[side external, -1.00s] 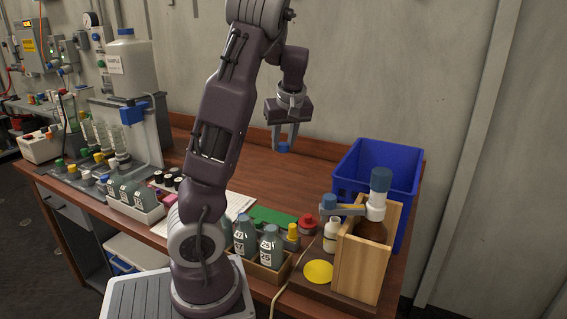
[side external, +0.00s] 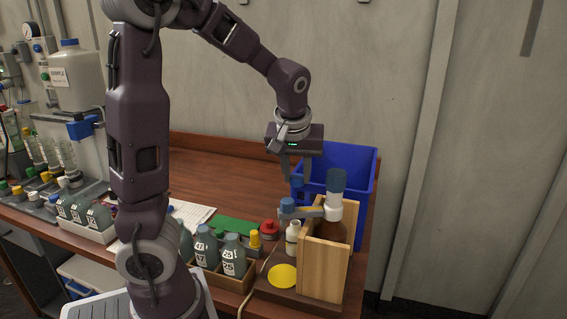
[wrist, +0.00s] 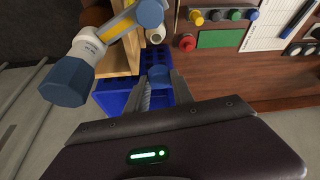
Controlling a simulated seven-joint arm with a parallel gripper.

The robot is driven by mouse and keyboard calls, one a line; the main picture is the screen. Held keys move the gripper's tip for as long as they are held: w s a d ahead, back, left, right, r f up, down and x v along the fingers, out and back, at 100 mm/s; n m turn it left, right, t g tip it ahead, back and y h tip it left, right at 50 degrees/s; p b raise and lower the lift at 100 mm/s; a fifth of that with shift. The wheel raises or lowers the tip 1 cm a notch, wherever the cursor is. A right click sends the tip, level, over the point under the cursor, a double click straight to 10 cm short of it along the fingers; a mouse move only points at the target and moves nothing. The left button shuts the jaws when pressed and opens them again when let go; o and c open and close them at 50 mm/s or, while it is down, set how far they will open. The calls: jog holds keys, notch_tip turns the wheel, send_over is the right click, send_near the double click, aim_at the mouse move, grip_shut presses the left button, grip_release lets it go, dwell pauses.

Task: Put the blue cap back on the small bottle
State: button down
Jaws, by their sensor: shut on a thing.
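My gripper (side external: 297,182) is shut on the small blue cap (side external: 297,181), which also shows between the fingertips in the wrist view (wrist: 158,77). It holds the cap in the air, in front of the blue bin and above the dispenser. The small white bottle (side external: 293,234) stands upright on the dark base beside the wooden box, without a blue cap on it. In the wrist view the bottle (wrist: 156,36) is partly hidden by the blue-ended dispenser arm (side external: 288,206), which reaches out close above it. The cap is apart from the bottle.
A brown bottle with a blue-topped dispenser (side external: 336,182) stands in a wooden box (side external: 322,270). A blue bin (side external: 350,160) is behind. A yellow disc (side external: 283,276), red knob (side external: 269,229) and grey-green bottles (side external: 234,256) are nearby. The back left table is clear.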

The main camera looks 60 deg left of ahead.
aim_at(296, 180)
jog(key=shift+f, duration=5.3)
jog(key=shift+f, duration=0.1)
jog(key=c, duration=0.9)
grip_release()
jog(key=shift+o, duration=0.5)
jog(key=shift+w+r, duration=0.15)
jog(key=shift+r, duration=3.4)
